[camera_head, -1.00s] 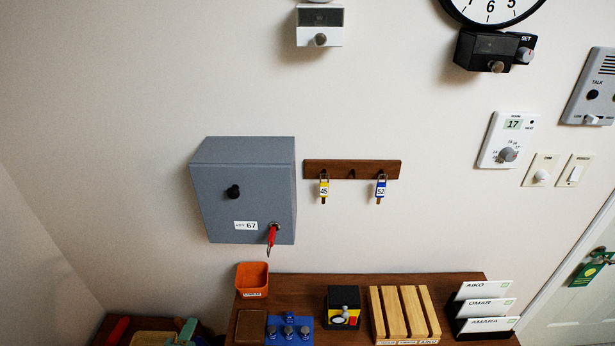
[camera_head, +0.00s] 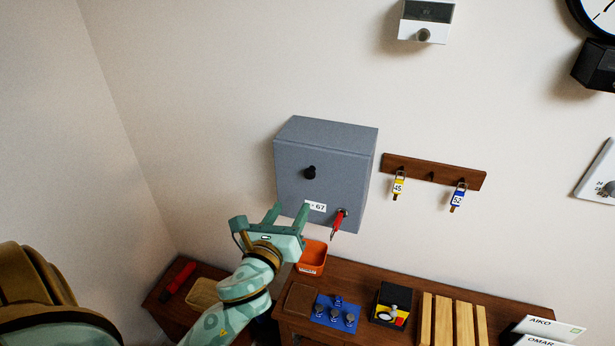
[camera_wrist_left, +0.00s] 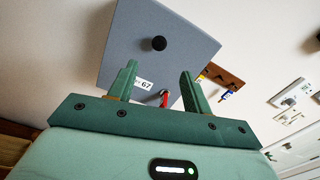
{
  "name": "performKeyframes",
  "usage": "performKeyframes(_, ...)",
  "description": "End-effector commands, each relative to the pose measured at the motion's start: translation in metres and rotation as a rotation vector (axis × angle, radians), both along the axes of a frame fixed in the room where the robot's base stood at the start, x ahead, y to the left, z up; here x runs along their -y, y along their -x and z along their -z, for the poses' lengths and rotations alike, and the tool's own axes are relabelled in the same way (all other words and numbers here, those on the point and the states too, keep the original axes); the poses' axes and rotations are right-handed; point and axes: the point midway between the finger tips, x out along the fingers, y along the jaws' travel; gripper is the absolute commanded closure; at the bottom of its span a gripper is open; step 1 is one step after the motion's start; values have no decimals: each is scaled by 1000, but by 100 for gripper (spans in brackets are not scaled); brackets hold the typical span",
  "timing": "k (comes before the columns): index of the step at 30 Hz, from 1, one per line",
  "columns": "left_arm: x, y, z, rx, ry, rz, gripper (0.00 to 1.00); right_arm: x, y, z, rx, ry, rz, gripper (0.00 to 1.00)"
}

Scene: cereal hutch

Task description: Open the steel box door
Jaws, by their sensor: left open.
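The grey steel box (camera_head: 325,170) hangs on the wall, its door shut, with a black knob (camera_head: 310,172), a label reading 67 (camera_head: 316,207) and a red-tagged key (camera_head: 338,222) at its lower right. The box also shows in the left wrist view (camera_wrist_left: 120,45), with the knob (camera_wrist_left: 159,43) above the fingers and the red key (camera_wrist_left: 164,98) between them. My left gripper (camera_head: 291,212) is open and empty, just below and in front of the box's lower edge, apparently apart from it. It also shows in the left wrist view (camera_wrist_left: 160,80). My right gripper is not in view.
A wooden key rack (camera_head: 433,172) with a yellow tag 45 (camera_head: 398,186) and a blue tag 52 (camera_head: 458,197) hangs right of the box.

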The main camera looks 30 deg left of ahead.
Motion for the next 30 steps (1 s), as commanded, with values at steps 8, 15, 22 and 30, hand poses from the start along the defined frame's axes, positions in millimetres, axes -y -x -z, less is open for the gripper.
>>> performKeyframes(8,-17,-70,-3,1,2,0,51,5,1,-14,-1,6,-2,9)
performKeyframes(15,-25,-105,-1,0,2,0,51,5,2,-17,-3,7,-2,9)
performKeyframes(22,-27,-113,0,0,2,1,51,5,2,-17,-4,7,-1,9)
performKeyframes(30,-27,-112,0,0,2,1,81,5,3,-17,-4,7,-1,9)
